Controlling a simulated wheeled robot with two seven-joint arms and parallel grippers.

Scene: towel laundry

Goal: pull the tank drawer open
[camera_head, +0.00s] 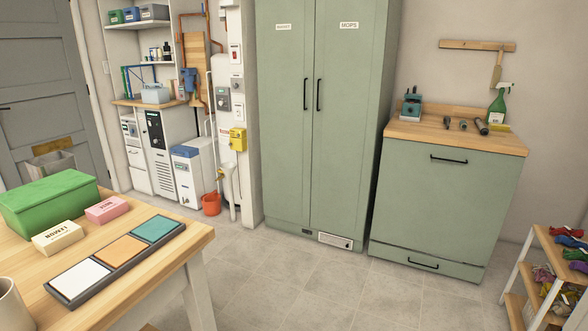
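No front in view carries a readable tank label, so I cannot tell for sure which one is the tank drawer. A low green cabinet (446,198) stands at the right, with a large closed front and a black bar handle (448,160) near its top. A shallow closed panel (425,263) with a second black handle runs along its bottom. At the back left stand a white unit with a dark control panel (154,132) and a white and blue box-shaped unit (193,170). Neither of my grippers is in view.
A wooden table (180,252) fills the lower left, with a green box (50,203) and a tray of coloured tiles on it. A tall green cabinet (290,120) is shut. An orange bucket (211,204) and a right-hand rack (515,308) stand on the floor. The middle floor is clear.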

